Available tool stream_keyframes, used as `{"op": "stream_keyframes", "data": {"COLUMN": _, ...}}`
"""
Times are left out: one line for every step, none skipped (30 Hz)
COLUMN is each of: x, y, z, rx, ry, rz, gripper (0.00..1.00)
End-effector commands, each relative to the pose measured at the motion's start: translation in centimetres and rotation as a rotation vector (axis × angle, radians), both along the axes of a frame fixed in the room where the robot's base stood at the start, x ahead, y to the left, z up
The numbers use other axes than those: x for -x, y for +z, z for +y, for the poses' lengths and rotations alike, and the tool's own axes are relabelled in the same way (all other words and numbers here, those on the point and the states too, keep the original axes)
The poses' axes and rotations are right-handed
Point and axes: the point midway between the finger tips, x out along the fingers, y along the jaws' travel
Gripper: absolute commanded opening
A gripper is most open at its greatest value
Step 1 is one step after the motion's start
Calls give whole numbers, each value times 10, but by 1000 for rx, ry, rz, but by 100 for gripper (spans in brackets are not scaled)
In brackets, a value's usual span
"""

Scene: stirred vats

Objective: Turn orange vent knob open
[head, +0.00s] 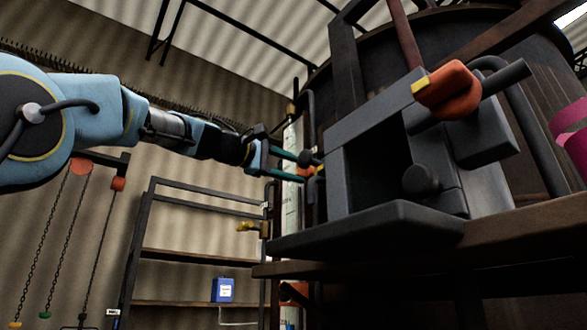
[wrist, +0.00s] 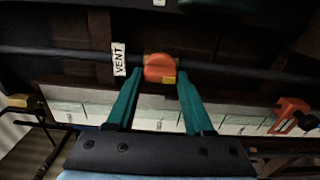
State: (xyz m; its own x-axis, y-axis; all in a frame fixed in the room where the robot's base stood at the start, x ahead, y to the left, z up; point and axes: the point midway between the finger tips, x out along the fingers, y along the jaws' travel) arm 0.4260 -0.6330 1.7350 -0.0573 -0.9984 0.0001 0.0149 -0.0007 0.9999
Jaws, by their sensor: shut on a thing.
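The orange vent knob (wrist: 160,67) sits on a dark horizontal pipe in the wrist view, beside a white tag reading VENT (wrist: 118,59). A small yellow mark shows on its lower right edge. My gripper (wrist: 160,74) has one teal finger on each side of the knob and is shut on it. In the head view my gripper (head: 304,166) reaches in from the left to the vat's near side. There only a small orange part of the knob (head: 305,172) shows, mostly hidden by the fingers and dark fittings.
Another orange knob (head: 452,90) with a yellow mark sits on a grey box (head: 365,120) right of my gripper. A large dark vat (head: 440,40) rises behind. A pale marked strip (wrist: 80,105) and an orange fitting (wrist: 290,112) lie near the fingers. A shelf rack (head: 190,255) stands lower left.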

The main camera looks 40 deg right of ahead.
Motion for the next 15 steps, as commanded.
{"op": "stream_keyframes", "data": {"x": -1, "y": 0, "z": 0, "rx": 0, "ry": 1, "rz": 2, "gripper": 0}}
{"op": "stream_keyframes", "data": {"x": -1, "y": 0, "z": 0, "rx": 0, "ry": 1, "rz": 2, "gripper": 0}}
{"op": "stream_keyframes", "data": {"x": -1, "y": 0, "z": 0, "rx": 0, "ry": 1, "rz": 2, "gripper": 56}}
{"op": "stream_keyframes", "data": {"x": -1, "y": 0, "z": 0, "rx": 0, "ry": 1, "rz": 2, "gripper": 59}}
{"op": "stream_keyframes", "data": {"x": -1, "y": 0, "z": 0, "rx": 0, "ry": 1, "rz": 2, "gripper": 63}}
{"op": "stream_keyframes", "data": {"x": -1, "y": 0, "z": 0, "rx": 0, "ry": 1, "rz": 2, "gripper": 67}}
{"op": "stream_keyframes", "data": {"x": -1, "y": 0, "z": 0, "rx": 0, "ry": 1, "rz": 2, "gripper": 70}}
{"op": "stream_keyframes", "data": {"x": -1, "y": 0, "z": 0, "rx": 0, "ry": 1, "rz": 1, "gripper": 74}}
{"op": "stream_keyframes", "data": {"x": 0, "y": 0, "z": 0, "rx": 0, "ry": 1, "rz": 1, "gripper": 78}}
{"op": "stream_keyframes", "data": {"x": 0, "y": 0, "z": 0, "rx": 0, "ry": 1, "rz": 1, "gripper": 82}}
{"op": "stream_keyframes", "data": {"x": 0, "y": 0, "z": 0, "rx": 0, "ry": 0, "rz": 1, "gripper": 82}}
{"op": "stream_keyframes", "data": {"x": 0, "y": 0, "z": 0, "rx": 0, "ry": 0, "rz": 1, "gripper": 82}}
{"op": "stream_keyframes", "data": {"x": 0, "y": 0, "z": 0, "rx": 0, "ry": 0, "rz": 1, "gripper": 82}}
{"op": "stream_keyframes", "data": {"x": 0, "y": 0, "z": 0, "rx": 0, "ry": 0, "rz": 1, "gripper": 82}}
{"op": "stream_keyframes", "data": {"x": 0, "y": 0, "z": 0, "rx": 0, "ry": 0, "rz": 0, "gripper": 82}}
